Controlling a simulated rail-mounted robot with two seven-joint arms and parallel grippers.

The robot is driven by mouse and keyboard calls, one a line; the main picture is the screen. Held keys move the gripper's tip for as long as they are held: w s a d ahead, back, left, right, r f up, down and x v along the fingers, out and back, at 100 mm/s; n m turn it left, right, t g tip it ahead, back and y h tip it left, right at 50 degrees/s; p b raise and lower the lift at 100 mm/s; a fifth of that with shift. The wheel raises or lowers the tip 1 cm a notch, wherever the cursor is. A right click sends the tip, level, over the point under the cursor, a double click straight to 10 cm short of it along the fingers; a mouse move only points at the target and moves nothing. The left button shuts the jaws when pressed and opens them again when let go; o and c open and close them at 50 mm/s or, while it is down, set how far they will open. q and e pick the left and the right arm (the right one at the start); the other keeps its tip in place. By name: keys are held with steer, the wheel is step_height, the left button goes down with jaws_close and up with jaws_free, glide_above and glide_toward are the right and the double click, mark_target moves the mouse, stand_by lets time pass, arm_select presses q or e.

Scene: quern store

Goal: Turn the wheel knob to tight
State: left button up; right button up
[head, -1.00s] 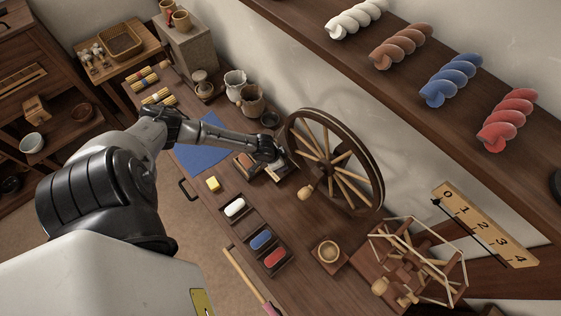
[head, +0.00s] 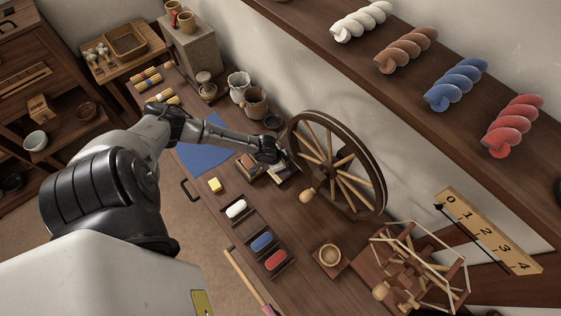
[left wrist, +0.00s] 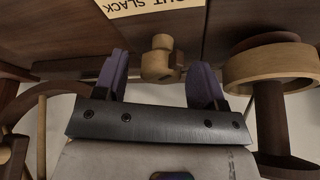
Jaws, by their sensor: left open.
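The large wooden spoked wheel (head: 338,165) stands upright on the bench against the wall. A pale wooden knob (head: 307,196) shows at its lower left. My left gripper (head: 284,160) is at the wheel's left side, its fingertips too small or hidden to make out in the head view. In the left wrist view, my left gripper (left wrist: 160,66) is open, with purple fingers on either side of a small wooden knob (left wrist: 161,50). I cannot tell whether the fingers touch it. A pale label (left wrist: 150,5) above reads upside down, partly cut off: "OUT SLACK". My right gripper is not in view.
Dark boxes (head: 252,168) lie under the left gripper, beside a blue cloth (head: 208,150). White, blue and red pieces sit in a tray (head: 250,222) in front. A wooden frame reel (head: 415,265) stands at the right. Pots (head: 256,103) stand behind the arm.

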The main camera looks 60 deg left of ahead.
arm_select(q)
steer(key=p+v, duration=0.3)
steer(key=v, duration=1)
steer(key=shift+r+p, duration=0.3)
steer(key=shift+r, duration=0.1)
